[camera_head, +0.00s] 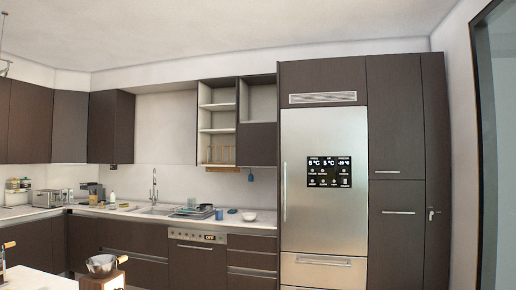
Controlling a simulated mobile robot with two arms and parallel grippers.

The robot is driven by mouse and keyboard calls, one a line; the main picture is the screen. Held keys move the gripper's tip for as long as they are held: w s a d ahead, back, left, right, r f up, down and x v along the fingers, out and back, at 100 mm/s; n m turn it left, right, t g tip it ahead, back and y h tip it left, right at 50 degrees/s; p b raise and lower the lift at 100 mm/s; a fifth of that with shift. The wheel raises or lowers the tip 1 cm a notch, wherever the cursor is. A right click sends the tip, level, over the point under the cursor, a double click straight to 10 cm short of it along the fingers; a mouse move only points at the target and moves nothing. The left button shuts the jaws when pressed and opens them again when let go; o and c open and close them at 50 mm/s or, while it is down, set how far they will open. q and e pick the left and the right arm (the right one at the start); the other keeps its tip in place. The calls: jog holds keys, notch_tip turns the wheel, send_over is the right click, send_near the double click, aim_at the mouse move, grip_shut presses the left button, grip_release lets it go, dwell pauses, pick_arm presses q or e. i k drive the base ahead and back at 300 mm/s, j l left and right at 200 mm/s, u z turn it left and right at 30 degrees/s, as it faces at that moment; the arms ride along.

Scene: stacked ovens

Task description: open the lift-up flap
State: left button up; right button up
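The wall cabinet left of the fridge has a dark front panel (257,144) over its lower half. Its upper half is an open pale compartment (262,102). This panel may be the lift-up flap, but I cannot tell for certain; no hinge or handle is clear on it. Left of it is an open shelf unit (217,122) with pale shelves and no front. Other dark upper cabinets (111,127) at the left are shut. Neither of my grippers shows in the head view.
A steel fridge (324,205) and tall dark cabinets (396,130) stand at the right. The counter below holds a sink (157,211), a blue cup (219,214) and a white bowl (249,216).

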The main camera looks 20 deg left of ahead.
aim_at(257, 143)
jog(key=i+j+u, duration=0.2)
jog(key=i, duration=1.25)
jog(key=i+l+u, duration=0.2)
jog(key=i, duration=1.25)
